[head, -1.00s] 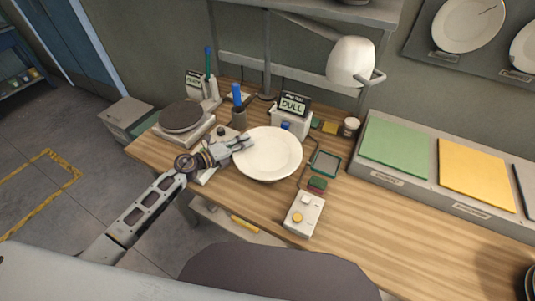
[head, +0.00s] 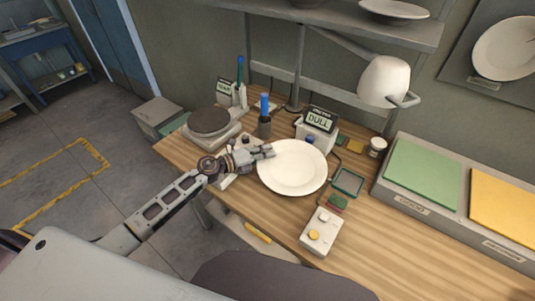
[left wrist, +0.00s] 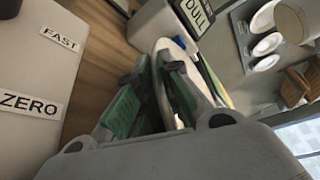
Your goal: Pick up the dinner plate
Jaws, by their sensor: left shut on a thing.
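The dinner plate (head: 292,168) is round and white and shows near the middle of the head view, over the wooden bench. My left gripper (head: 267,152) is shut on its left rim. In the left wrist view the white plate (left wrist: 176,48) shows nearly edge-on between the green-padded fingers (left wrist: 155,95). I cannot tell whether the plate touches the bench or is just above it. My right gripper is not in view.
A box marked DULL (head: 317,137) stands close behind the plate. A scale-like device (head: 210,122) is at the left, a lamp (head: 385,80) above right. A small control box (head: 321,232) is in front. Bare bench (head: 400,250) lies to the right.

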